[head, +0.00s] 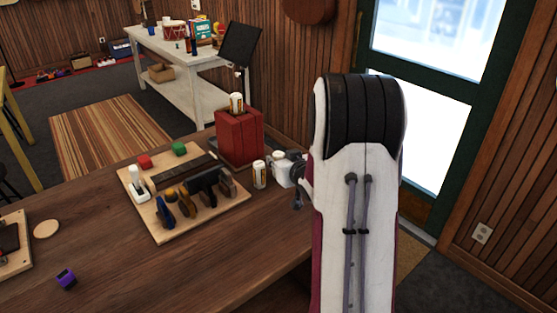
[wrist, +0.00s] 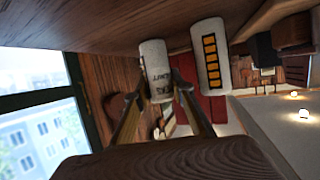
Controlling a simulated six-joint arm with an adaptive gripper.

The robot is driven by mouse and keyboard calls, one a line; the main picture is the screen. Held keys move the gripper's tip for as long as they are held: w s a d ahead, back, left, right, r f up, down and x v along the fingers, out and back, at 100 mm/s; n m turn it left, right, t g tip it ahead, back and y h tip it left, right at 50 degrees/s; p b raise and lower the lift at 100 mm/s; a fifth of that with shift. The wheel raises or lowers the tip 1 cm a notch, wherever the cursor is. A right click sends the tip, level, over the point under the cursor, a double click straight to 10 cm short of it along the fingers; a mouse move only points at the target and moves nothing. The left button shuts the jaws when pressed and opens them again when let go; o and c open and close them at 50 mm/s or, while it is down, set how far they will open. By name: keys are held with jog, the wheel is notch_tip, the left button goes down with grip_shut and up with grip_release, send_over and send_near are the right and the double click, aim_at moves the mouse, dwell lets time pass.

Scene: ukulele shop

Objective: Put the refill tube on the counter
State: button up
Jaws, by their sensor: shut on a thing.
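My gripper (wrist: 162,105) shows in the wrist view, which is upside down, with its two fingers shut on a white refill tube (wrist: 154,66) with dark lettering. Whether the tube's end touches the wooden counter (head: 125,275) is hard to tell. In the head view my gripper (head: 297,180) is at the counter's right side, small and partly hidden by my arm; the held tube is not clear there. A similar white tube with an orange label (head: 260,174) stands upright on the counter just left of the gripper. It appears close beside the held tube in the wrist view (wrist: 211,56).
A red box (head: 239,138) stands behind, with another orange-labelled tube (head: 237,102) on top. A wooden tool board (head: 165,228) with several tools lies left of the gripper. A purple block (head: 66,279) and a round disc (head: 46,229) lie farther left. The front counter is clear.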

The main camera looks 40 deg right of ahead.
jog(key=shift+f, duration=0.1)
jog(key=o, duration=0.8)
jog(key=shift+s+r, duration=0.1)
jog(key=shift+r, duration=0.15)
jog(key=v, duration=1.1)
jog(key=shift+s, duration=0.35)
jog(key=shift+a+r, duration=0.15)
